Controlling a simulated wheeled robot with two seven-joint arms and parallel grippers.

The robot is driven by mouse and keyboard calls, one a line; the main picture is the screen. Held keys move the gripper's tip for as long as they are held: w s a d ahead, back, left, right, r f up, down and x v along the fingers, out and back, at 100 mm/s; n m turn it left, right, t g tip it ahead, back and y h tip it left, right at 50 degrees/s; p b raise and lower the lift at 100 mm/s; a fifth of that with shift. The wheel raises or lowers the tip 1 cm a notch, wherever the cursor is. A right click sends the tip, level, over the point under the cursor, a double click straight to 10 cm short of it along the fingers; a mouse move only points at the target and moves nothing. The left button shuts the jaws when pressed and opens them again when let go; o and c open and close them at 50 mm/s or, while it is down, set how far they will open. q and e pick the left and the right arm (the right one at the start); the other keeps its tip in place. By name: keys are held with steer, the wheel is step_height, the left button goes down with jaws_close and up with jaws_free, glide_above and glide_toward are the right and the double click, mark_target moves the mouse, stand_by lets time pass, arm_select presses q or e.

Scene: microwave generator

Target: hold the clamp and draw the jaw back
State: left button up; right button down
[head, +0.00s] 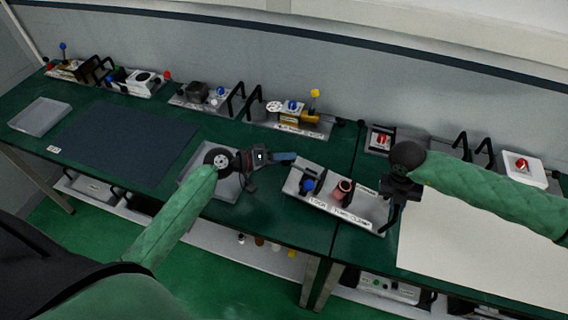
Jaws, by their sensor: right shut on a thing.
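The clamp (325,207) is a grey tray-like fixture with a printed label along its front. It carries a blue knob (308,185) and a reddish cylinder (343,189). My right gripper (388,222) is at the fixture's right end, pointing down, shut on what looks like its dark handle; the fingers largely hide it. My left gripper (283,158) is to the left of the clamp, above the table, apart from the blue knob. A blue part shows at its tip; whether its fingers are apart is too small to tell.
A small grey tray (226,188) lies under my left wrist. A dark mat (125,143) and clear tray (40,117) are at left. Several fixtures with black handles, including one with a yellow knob (315,93), line the back. A white panel (470,250) covers the right table.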

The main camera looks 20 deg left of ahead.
arm_select(q)
steer(key=shift+r, duration=0.1)
arm_select(e)
steer(key=shift+f, duration=0.1)
arm_select(q)
steer(key=v, duration=1.3)
steer(key=shift+s+a, duration=0.15)
steer(key=shift+a, duration=0.15)
stand_by(1.2)
steer(key=shift+r, duration=0.1)
arm_select(e)
steer(key=c, duration=1.3)
jaws_free()
steer(key=r, duration=0.4)
steer(key=a+r, duration=0.1)
steer(key=r, duration=0.3)
steer(key=a+r, duration=0.1)
steer(key=r, duration=0.3)
steer(key=shift+a, duration=0.2)
